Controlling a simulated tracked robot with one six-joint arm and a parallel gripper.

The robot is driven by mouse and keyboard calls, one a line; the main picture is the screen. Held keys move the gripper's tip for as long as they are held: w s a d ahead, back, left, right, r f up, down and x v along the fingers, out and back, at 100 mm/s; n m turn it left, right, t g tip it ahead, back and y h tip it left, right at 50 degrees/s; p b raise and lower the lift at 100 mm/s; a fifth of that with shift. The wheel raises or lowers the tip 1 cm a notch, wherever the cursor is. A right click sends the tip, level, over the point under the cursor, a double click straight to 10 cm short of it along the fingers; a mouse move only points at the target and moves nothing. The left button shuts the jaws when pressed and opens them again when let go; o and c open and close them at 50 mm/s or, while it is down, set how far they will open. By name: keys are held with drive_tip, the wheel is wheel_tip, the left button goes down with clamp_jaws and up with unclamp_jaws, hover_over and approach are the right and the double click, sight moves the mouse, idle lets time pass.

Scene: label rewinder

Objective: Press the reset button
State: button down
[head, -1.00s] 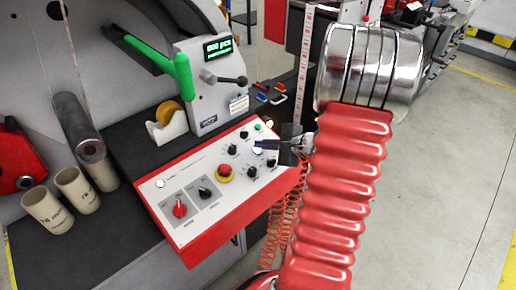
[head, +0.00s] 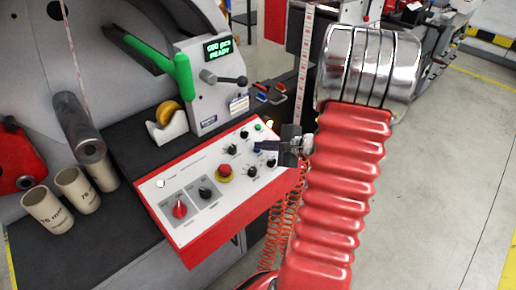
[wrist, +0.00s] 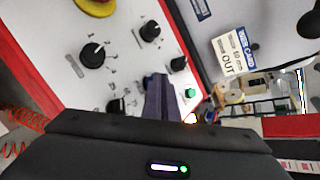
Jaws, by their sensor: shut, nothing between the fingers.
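The control panel (head: 196,222) is a white sloping plate with a red rim, carrying knobs and buttons. My gripper (head: 258,146) is shut and empty, its dark fingertips over the upper right part of the panel. In the wrist view my gripper (wrist: 160,90) points at the panel next to a small blue button (wrist: 147,80), partly hidden by the fingers. I cannot tell whether they touch it or read its label. A green button (head: 257,127) sits just above the fingertips, and it also shows in the wrist view (wrist: 190,93). The display (head: 218,49) seems to read zero pcs, READY.
A red mushroom button (head: 225,170) on a yellow ring and several black knobs (head: 205,191) lie left of my gripper. A green lever (head: 182,75) and tape dispenser (head: 168,130) stand behind the panel. Cardboard cores (head: 47,209) stand at left. Open floor lies at right.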

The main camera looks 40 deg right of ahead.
drive_tip(key=shift+s+r, duration=0.25)
drive_tip(key=shift+r, duration=0.5)
drive_tip(key=shift+r, duration=0.1)
drive_tip(key=shift+s+r, duration=0.2)
drive_tip(key=shift+r, duration=0.6)
drive_tip(key=shift+s+r, duration=0.25)
drive_tip(key=shift+r, duration=0.5)
drive_tip(key=shift+s+r, duration=0.2)
drive_tip(key=shift+r, duration=0.6)
drive_tip(key=shift+f, duration=0.1)
